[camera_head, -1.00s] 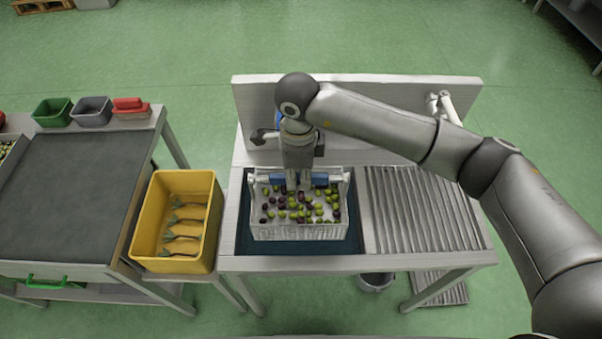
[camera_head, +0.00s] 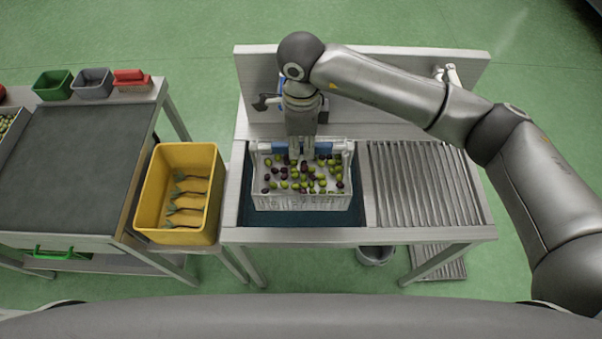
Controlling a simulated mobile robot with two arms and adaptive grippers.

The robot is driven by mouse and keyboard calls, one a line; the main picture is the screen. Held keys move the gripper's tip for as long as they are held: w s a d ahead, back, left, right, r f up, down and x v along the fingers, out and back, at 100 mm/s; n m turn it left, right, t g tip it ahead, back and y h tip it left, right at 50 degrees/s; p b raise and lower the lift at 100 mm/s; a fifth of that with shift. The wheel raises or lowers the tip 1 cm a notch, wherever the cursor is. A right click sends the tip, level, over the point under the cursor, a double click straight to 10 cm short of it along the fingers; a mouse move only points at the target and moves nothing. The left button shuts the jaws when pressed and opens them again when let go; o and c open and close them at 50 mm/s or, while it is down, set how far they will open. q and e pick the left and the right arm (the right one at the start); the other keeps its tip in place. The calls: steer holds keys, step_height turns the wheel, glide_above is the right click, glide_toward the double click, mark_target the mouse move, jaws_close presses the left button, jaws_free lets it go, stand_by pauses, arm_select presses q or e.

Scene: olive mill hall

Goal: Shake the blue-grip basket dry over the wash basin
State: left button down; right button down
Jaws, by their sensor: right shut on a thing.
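The blue-grip basket (camera_head: 302,201) is white, with a blue grip (camera_head: 325,148) on its raised handle. It holds several green and dark olives. My right gripper (camera_head: 301,154) comes down from behind and is shut on the blue grip. The basket is over the wash basin (camera_head: 240,205), inside its outline as seen from above; how high it hangs above the water I cannot tell. The dark basin water (camera_head: 300,219) shows in front of the basket. My left gripper is not in view.
A ribbed drainboard (camera_head: 425,185) lies empty right of the basin. A bucket (camera_head: 374,255) is under the sink.

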steer(key=r, duration=0.5)
steer(key=shift+w, duration=0.4)
steer(key=shift+s+f, duration=0.15)
steer(key=shift+f, duration=1.25)
steer(key=shift+s+f, duration=0.15)
steer(key=shift+f, duration=1.25)
steer(key=shift+w+r, duration=0.1)
steer(key=shift+w, duration=0.05)
steer(key=shift+r, duration=0.1)
